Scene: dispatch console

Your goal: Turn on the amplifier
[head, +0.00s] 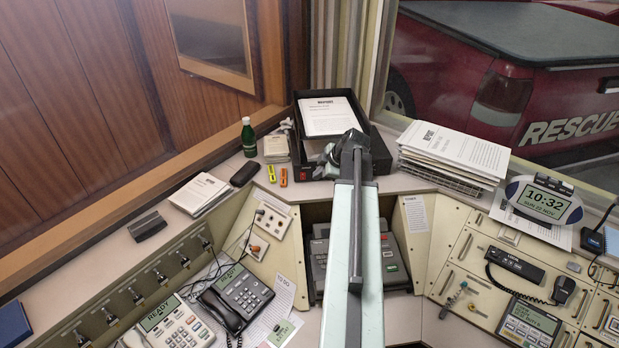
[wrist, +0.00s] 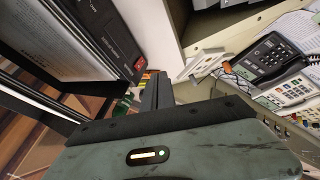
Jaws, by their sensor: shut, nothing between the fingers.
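A black box, which appears to be the amplifier (head: 338,184), stands on the console's back corner with papers on top. A red rocker switch (head: 304,176) is at the left end of its front face. In the wrist view the dark front panel (wrist: 108,32) and the red switch (wrist: 139,65) show close to my gripper. I cannot tell which way the switch is set. My gripper (wrist: 157,92) is shut and empty, with its fingers apart from the switch in that view. In the head view my arm partly covers the box's front.
Phones (head: 236,298) sit on the lower left console. A grey machine (head: 318,262) sits in the recess below.

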